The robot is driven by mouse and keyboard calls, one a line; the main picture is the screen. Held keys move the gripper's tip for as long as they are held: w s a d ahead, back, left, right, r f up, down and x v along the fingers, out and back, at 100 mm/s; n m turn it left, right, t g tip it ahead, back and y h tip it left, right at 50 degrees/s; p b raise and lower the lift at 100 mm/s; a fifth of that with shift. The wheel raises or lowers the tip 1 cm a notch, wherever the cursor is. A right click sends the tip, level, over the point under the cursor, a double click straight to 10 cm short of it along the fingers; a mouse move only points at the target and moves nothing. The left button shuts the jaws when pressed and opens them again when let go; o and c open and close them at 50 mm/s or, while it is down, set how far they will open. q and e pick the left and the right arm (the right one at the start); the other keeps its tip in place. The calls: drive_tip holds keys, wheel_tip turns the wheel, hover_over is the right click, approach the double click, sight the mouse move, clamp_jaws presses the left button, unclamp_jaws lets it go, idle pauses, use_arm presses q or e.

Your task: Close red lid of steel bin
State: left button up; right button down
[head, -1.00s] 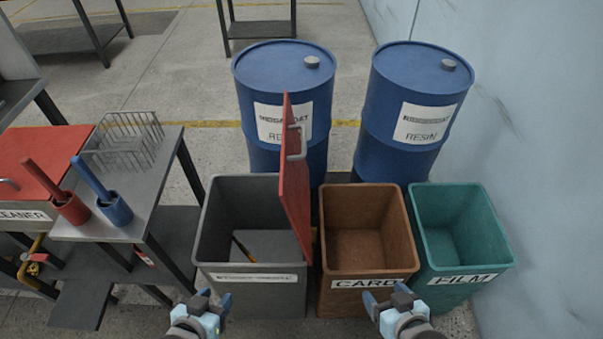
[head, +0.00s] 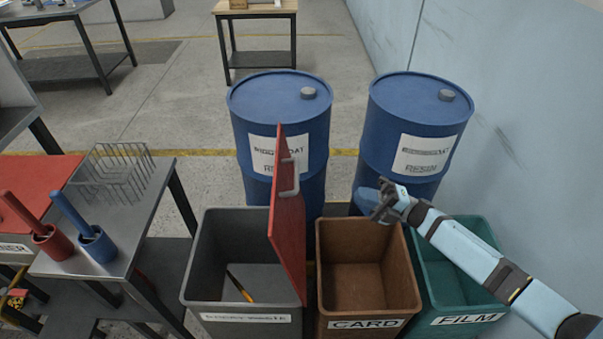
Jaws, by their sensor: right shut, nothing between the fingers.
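The steel bin (head: 208,262) is the grey, square bin at the lower middle of the head view. Its red lid (head: 287,215) stands open, almost upright along the bin's right edge. A grey handle (head: 290,176) is on the lid's face toward the right. A thin yellow and dark item (head: 240,287) lies inside the bin. My right gripper (head: 366,194) is shut and empty, above the back of the brown CARD bin, to the right of the lid and apart from it. My left gripper is out of view.
The brown bin (head: 368,312) and the teal FILM bin (head: 455,310) stand to the right. Two blue drums (head: 283,105) (head: 420,105) stand behind. A metal table (head: 130,225) with a wire basket (head: 110,173) is at left. A pale wall (head: 530,150) bounds the right.

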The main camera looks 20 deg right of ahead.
use_arm(q)
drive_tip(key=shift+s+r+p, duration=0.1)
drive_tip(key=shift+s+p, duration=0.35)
drive_tip(key=shift+p, duration=0.45)
use_arm(e)
drive_tip(key=x, duration=1.4)
drive_tip(key=shift+s, duration=0.25)
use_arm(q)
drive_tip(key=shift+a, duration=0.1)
use_arm(e)
drive_tip(key=shift+a+r, duration=0.1)
drive_tip(key=shift+r, duration=0.05)
